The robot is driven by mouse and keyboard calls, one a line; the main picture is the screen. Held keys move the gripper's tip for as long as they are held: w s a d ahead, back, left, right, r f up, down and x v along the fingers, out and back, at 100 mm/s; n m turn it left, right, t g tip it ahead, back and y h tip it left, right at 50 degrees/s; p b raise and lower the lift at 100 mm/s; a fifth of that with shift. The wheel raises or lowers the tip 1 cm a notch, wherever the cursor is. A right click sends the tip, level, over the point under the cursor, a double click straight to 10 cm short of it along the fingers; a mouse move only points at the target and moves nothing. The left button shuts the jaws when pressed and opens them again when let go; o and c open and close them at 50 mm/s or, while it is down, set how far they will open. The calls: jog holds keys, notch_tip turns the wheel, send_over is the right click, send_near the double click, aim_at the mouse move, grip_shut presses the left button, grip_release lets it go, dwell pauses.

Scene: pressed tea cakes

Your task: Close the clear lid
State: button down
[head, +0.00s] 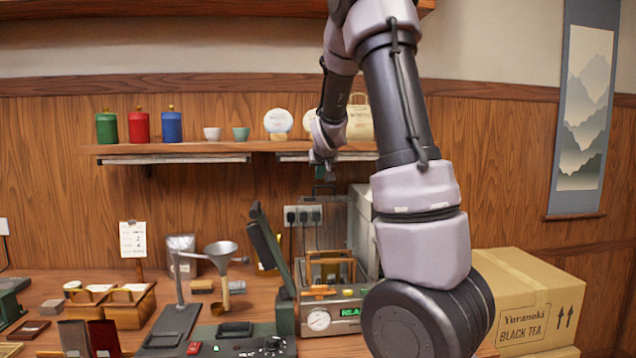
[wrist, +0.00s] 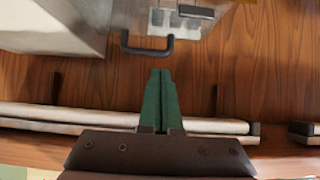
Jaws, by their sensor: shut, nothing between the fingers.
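The clear lid (head: 324,236) appears to stand raised at the back of the press machine (head: 350,318), though its transparent panel is hard to make out against the wall. A dark handle at its top edge (head: 324,189) shows just below my gripper (head: 323,172). My gripper is shut and empty, with green fingers pointing down. In the wrist view the gripper tips (wrist: 161,72) are close to the black lid handle (wrist: 147,50), apart from it in the picture. I cannot tell the gap in depth.
A wall shelf (head: 200,147) with tins and cups runs behind my arm. A dark green upright panel (head: 270,255) stands left of the press. A grey appliance (head: 362,225) is behind it, and a cardboard box (head: 525,300) is at right. Wall sockets (head: 303,216) are behind.

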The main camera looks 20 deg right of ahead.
jog(key=shift+x, duration=2.7)
jog(key=shift+s, duration=0.1)
